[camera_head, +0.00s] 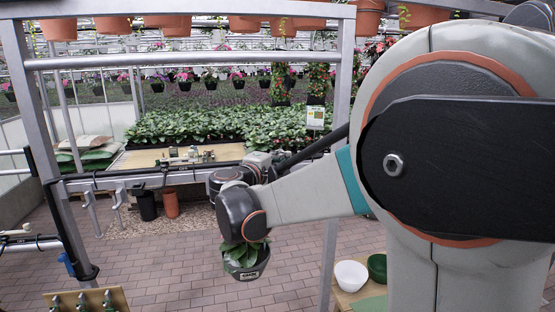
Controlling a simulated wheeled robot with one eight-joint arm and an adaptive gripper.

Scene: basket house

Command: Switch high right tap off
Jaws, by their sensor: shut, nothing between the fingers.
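A metal rail with a dark pipe (150,181) crosses the frame at mid height. My arm reaches in from the right and folds back near the pipe's right end. My gripper (262,162) is small and partly covered by my own arm links near that end. It is shut and holds nothing. Whether it touches a tap is hidden.
A potted plant (246,262) shows just below my arm. White (350,276) and green (377,267) bowls stand low at the right. A blue handle (67,263) is at the left post. Metal posts frame the area; paved floor (190,270) is open below.

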